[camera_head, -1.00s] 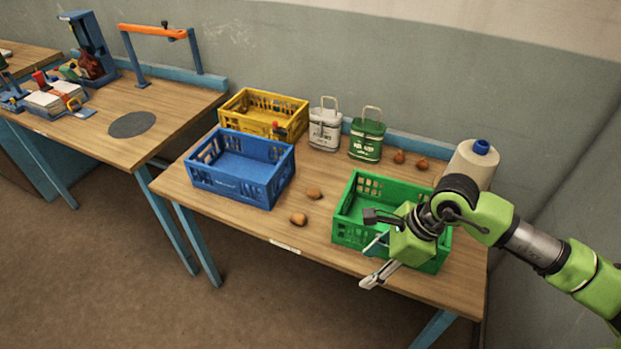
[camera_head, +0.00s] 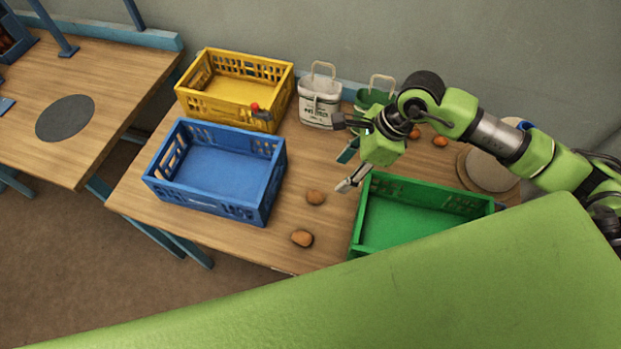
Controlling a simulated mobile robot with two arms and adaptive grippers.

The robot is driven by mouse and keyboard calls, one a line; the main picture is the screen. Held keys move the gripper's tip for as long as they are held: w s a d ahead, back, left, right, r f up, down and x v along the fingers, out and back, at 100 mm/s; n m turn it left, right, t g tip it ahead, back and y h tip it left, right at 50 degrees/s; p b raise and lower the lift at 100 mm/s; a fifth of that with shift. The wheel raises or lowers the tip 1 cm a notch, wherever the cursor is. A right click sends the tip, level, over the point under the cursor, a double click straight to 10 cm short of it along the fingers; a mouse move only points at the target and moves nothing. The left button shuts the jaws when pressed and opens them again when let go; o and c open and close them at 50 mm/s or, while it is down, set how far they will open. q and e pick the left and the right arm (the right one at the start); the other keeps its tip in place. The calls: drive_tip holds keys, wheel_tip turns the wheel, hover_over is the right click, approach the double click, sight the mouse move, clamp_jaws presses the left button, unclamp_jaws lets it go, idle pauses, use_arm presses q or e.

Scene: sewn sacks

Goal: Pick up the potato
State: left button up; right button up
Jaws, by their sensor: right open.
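Two brown potatoes lie on the wooden table between the blue and green crates. My left gripper is not in view.
A blue crate (camera_head: 215,200), a yellow crate (camera_head: 215,105) and a green crate (camera_head: 430,187) stand on the table (camera_head: 290,265). A white sack (camera_head: 320,105) and a green sack (camera_head: 372,97) stand behind. Small round brown items (camera_head: 440,141) lie at the back right.

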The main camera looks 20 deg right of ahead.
drive_tip(key=p, duration=0.2)
hover_over(320, 194)
drive_tip(key=s+d, duration=0.1)
drive_tip(key=d, duration=0.2)
drive_tip(key=f, duration=0.6)
drive_tip(key=shift+s+a+f, duration=0.15)
drive_tip(key=shift+s+a, duration=0.05)
drive_tip(key=shift+a, duration=0.05)
drive_tip(key=shift+w+a+f, duration=0.1)
drive_tip(key=shift+w+f, duration=0.05)
drive_tip(key=shift+f, duration=0.15)
drive_tip(key=shift+a+f, duration=0.1)
drive_tip(key=shift+f, duration=0.1)
drive_tip(key=p+x, duration=0.2)
drive_tip(key=x, duration=0.2)
drive_tip(key=shift+w+a+r, duration=0.15)
drive_tip(key=shift+w+a, duration=0.05)
drive_tip(key=shift+w+a+f, duration=0.1)
drive_tip(key=shift+f, duration=0.4)
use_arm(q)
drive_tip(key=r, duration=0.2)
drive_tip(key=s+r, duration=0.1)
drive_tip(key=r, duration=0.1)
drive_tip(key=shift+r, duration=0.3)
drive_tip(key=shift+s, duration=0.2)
use_arm(e)
drive_tip(key=c, duration=1.1)
